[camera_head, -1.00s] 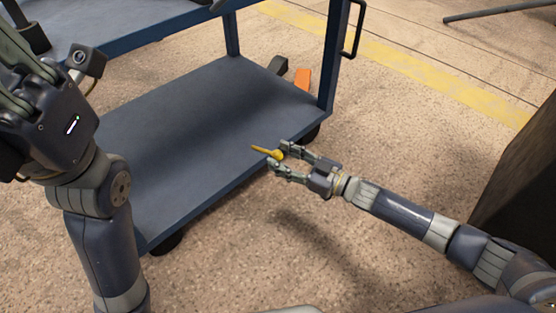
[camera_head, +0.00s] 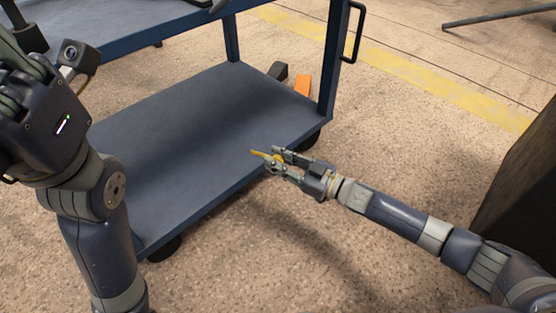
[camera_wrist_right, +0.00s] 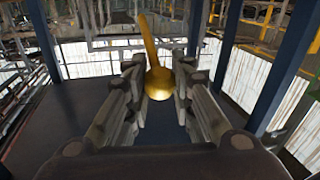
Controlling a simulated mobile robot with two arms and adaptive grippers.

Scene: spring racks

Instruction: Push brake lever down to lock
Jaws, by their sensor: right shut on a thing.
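The brake lever is a yellow rod with a round knob. In the head view the lever (camera_head: 257,153) shows at the front edge of the cart's lower shelf, its rod pointing left. My right gripper (camera_head: 274,161) is shut on its knob end. In the right wrist view the lever (camera_wrist_right: 158,75) stands between the two fingers, the knob low and the rod leaning up and slightly left. My left gripper (camera_head: 22,85) is at the left edge of the head view, far from the lever; its fingertips are not clear.
The blue cart (camera_head: 200,140) has a bare lower shelf and a dark handle (camera_head: 353,32) at its right post. An orange part (camera_head: 303,86) and a dark caster lie behind it. A dark box (camera_head: 520,185) stands at the right. The floor in front is clear.

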